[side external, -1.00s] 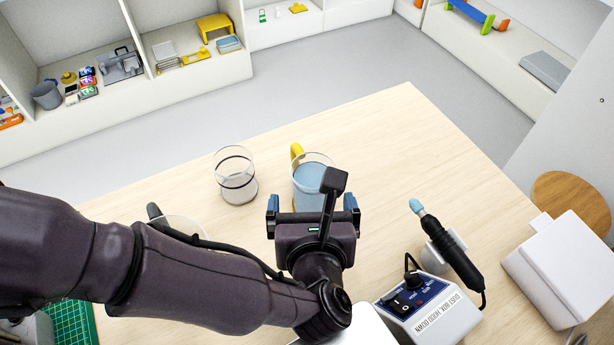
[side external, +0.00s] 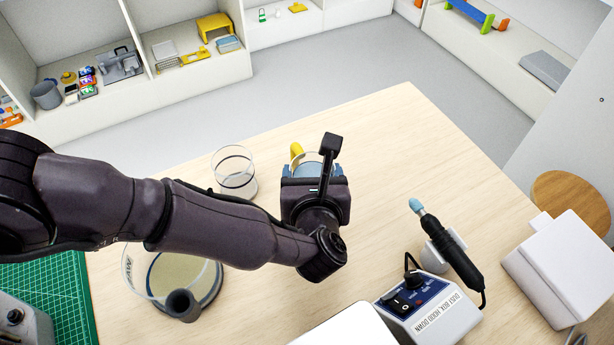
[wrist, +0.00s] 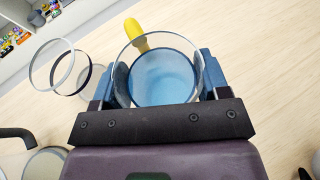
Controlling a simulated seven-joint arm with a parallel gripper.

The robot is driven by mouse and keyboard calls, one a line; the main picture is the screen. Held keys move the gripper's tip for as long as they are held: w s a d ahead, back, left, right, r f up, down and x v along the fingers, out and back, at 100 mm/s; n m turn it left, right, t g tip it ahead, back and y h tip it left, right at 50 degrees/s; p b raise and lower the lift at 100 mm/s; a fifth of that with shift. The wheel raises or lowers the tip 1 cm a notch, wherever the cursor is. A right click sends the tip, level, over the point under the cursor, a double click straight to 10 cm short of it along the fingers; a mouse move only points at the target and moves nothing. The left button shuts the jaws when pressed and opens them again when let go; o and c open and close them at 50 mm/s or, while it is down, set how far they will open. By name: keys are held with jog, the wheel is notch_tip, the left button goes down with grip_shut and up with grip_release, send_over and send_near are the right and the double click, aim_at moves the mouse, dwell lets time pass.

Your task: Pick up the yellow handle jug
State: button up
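The yellow handle jug (wrist: 164,80) is a clear round vessel with a blue lower part and a yellow handle (wrist: 136,33) that points away from my gripper. In the side external view its handle (side external: 296,150) and part of its rim (side external: 318,155) show beyond my gripper (side external: 314,170), which hides most of the body. In the wrist view the blue fingers of my gripper (wrist: 160,85) are on both sides of the jug and appear to press on its walls. Whether its base is on the table is hidden.
A clear beaker with a dark band (side external: 234,178) stands left of the jug. A glass vessel with a grey handle (side external: 165,275) is nearer, below my arm. A pen-like tool (side external: 450,250) rests on a stand by a control box (side external: 425,305) at right.

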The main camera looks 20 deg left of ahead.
jog(key=shift+r, duration=0.1)
jog(key=c, duration=0.6)
jog(key=shift+r, duration=0.15)
